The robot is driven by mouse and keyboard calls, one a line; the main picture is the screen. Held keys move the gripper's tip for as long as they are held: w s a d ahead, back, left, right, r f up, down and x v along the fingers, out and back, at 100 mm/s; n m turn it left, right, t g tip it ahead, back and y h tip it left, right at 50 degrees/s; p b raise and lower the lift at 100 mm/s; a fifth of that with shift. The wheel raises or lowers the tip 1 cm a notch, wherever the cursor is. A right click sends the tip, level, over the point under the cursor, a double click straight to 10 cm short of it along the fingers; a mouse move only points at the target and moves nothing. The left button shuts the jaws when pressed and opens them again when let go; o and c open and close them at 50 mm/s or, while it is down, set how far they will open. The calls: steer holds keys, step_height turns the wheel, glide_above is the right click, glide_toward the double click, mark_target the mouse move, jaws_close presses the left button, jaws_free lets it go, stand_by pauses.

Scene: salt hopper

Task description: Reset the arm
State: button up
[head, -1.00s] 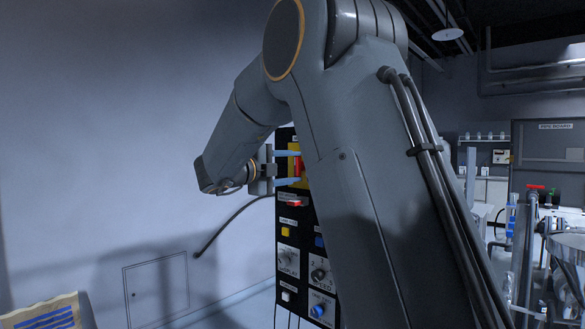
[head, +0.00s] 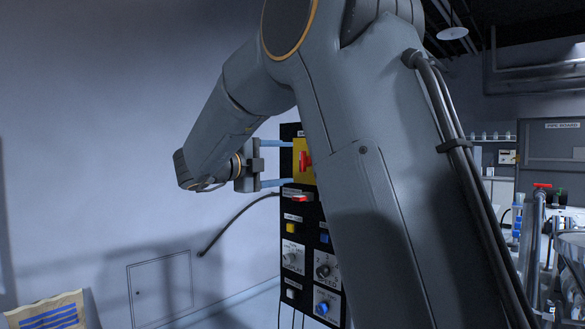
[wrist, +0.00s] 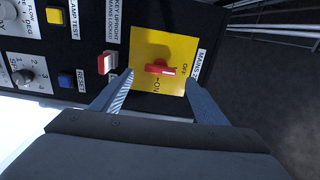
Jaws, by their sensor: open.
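My gripper (head: 277,163) is open in front of a black control panel (head: 287,262). Its two blue-grey fingers also show in the wrist view (wrist: 160,85), spread on either side of a red rotary handle (wrist: 160,68) on a yellow plate (wrist: 150,46). Nothing is between the fingers that I can see held; the handle appears apart from both. The plate carries the words OFF and ON. In the head view the red handle (head: 305,160) stands upright at the panel's top. My upper arm hides the panel's right part.
Below the handle is a red-and-white rocker switch (head: 300,198), also in the wrist view (wrist: 107,62). Lower are a yellow button (head: 290,228), blue buttons and knobs (head: 322,271). A paper sack (head: 50,312) stands at lower left. Pipework and glassware (head: 560,235) are at right.

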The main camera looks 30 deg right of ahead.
steer(key=shift+v, duration=1.05)
